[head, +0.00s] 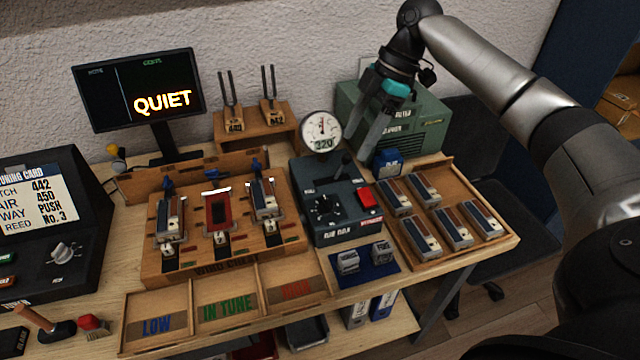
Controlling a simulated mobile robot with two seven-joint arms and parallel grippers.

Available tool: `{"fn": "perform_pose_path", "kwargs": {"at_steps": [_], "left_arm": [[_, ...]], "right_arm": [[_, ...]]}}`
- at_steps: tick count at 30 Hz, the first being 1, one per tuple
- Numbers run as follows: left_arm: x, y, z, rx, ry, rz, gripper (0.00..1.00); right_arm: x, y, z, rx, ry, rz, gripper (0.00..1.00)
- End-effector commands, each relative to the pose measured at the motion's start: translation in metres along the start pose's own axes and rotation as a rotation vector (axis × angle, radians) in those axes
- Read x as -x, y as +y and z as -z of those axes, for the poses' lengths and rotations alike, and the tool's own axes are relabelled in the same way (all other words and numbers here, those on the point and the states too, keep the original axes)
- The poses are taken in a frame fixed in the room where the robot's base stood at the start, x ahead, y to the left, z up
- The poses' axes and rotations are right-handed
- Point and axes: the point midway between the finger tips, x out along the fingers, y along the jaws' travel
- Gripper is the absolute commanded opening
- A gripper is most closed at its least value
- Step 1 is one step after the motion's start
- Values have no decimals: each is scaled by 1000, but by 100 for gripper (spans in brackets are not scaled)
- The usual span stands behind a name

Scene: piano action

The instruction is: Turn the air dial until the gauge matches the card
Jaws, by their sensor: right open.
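The air dial, a black knob (323,206), sits on the top left of a dark blue-grey box (345,235). The round white gauge (321,131) stands at the back of that box. Its needle points roughly upward and its readout looks like 320. The card (40,200) on the black console at left shows pitch 442, air 450, way push, reed no. 3. My right gripper (359,147) is open and empty, above and behind the box, right of the gauge and apart from the dial. My left gripper is out of view.
The box also carries a black lever and a red button (368,199). A wooden tray (462,180) of several reed blocks lies at right, a wooden rack (160,270) at left. A monitor (138,90) reads QUIET. A green machine (425,125) stands behind my gripper.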

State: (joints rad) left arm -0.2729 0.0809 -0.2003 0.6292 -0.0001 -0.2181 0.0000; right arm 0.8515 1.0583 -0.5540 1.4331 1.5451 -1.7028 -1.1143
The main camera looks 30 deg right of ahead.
Motion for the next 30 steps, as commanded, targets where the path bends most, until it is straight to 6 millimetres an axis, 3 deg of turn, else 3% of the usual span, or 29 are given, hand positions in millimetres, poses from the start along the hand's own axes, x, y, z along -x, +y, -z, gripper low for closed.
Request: {"fn": "perform_pose_path", "kwargs": {"at_steps": [6,9,21,30], "left_arm": [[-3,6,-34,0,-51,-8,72],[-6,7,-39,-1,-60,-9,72],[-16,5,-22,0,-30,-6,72],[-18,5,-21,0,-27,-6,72]], "right_arm": [[-37,-1,0,0,-1,6,72],[-59,-1,0,0,0,5,72],[-134,-1,0,-1,0,3,72],[-150,-1,0,0,-1,1,72]]}}
